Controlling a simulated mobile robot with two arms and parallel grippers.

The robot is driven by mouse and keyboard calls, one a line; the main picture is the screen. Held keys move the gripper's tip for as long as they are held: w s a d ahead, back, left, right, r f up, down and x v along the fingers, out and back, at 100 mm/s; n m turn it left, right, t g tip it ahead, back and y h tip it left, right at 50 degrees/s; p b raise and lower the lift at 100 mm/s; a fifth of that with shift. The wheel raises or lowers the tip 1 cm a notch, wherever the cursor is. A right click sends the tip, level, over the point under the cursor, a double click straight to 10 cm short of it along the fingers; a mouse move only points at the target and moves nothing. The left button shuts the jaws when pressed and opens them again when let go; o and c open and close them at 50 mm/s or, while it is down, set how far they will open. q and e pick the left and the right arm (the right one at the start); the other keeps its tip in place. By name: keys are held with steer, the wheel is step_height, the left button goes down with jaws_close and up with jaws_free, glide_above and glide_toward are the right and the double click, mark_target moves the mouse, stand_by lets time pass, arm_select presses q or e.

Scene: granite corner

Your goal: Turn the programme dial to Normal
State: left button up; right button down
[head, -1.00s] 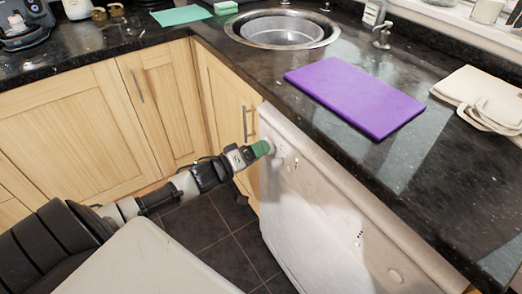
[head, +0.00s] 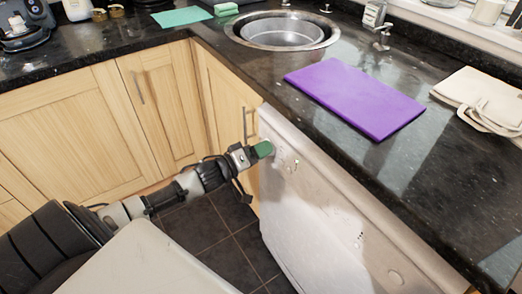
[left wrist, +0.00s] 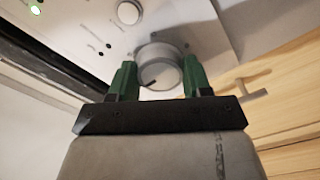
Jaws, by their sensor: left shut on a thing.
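The white front panel of the appliance (head: 330,200) stands under the counter. Its round programme dial (left wrist: 160,53) shows in the left wrist view between the two green fingers of my left gripper (left wrist: 160,74). The fingers are shut on the dial's sides. A short dark mark shows on the dial's near part in that view. I cannot read any programme name. In the head view the left gripper (head: 264,149) reaches the panel's upper left corner and mostly hides the dial. My right gripper is not in view.
A round white button (left wrist: 128,12) and a lit green light (left wrist: 36,10) are on the panel near the dial. Wooden cupboards (head: 150,90) adjoin on the left. Above, the dark counter holds a purple board (head: 355,97), a sink (head: 283,32) and a cloth (head: 482,98).

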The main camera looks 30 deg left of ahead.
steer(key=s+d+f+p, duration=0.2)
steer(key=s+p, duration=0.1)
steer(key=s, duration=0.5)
arm_select(q)
steer(key=shift+m+b, duration=1.65)
steer(key=shift+m, duration=16.25)
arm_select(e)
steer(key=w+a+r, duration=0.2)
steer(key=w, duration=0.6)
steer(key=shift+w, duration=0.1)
